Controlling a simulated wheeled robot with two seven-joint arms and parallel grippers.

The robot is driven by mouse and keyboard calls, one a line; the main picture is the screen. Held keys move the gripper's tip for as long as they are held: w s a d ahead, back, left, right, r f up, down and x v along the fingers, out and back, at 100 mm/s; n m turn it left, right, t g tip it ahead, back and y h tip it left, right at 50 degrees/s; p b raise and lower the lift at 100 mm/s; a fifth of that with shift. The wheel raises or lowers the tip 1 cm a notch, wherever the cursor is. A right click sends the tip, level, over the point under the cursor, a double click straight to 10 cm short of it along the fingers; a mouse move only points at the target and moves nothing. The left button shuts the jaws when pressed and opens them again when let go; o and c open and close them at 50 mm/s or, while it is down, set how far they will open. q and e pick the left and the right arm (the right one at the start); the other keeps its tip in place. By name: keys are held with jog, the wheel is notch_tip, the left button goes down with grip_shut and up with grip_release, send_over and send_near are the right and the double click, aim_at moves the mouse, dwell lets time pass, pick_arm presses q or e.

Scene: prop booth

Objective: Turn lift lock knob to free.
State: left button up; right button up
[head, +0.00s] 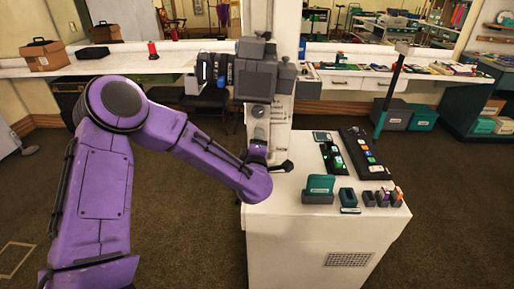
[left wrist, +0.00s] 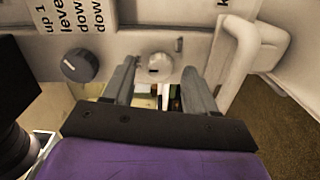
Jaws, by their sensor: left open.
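In the left wrist view, my left gripper (left wrist: 158,75) is open, with one finger on each side of a small pale round knob (left wrist: 159,64). The knob has a dark mark on its face. I cannot tell whether the fingers touch it. A dark grey knob (left wrist: 80,65) with a white pointer line sits left of the fingers on the same pale panel. No readable label names the lift lock knob or its free position. In the head view, my purple left arm ends at the white column (head: 283,110), its gripper (head: 280,166) small and partly hidden by the wrist.
A pale handle (left wrist: 235,50) stands close right of the fingers. Open carpet lies left.

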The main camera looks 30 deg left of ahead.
pick_arm(q)
jog(key=b+v, duration=0.2)
jog(key=v, duration=0.8)
jog(key=shift+d+f, duration=0.1)
jog(key=shift+d, duration=0.05)
jog(key=s+d+f+m+g+h, duration=0.25)
jog(key=f+m, duration=0.25)
jog(key=f, duration=0.5)
jog(key=s+d+f+m+g+h, duration=0.1)
jog(key=s+f+m+g+h, duration=0.15)
jog(key=f+m, duration=0.5)
jog(key=s+a+f+m+g, duration=0.1)
jog(key=s+f+g, duration=0.2)
jog(key=s+f, duration=0.6)
jog(key=s+a+f+m+g, duration=0.1)
jog(key=s+f+m+g, duration=0.1)
jog(key=s+f, duration=0.8)
jog(key=s+g, duration=0.1)
jog(key=s, duration=0.4)
jog(key=shift+s+a+g+h, duration=0.2)
jog(key=shift+g+h, duration=0.1)
jog(key=shift+g, duration=0.1)
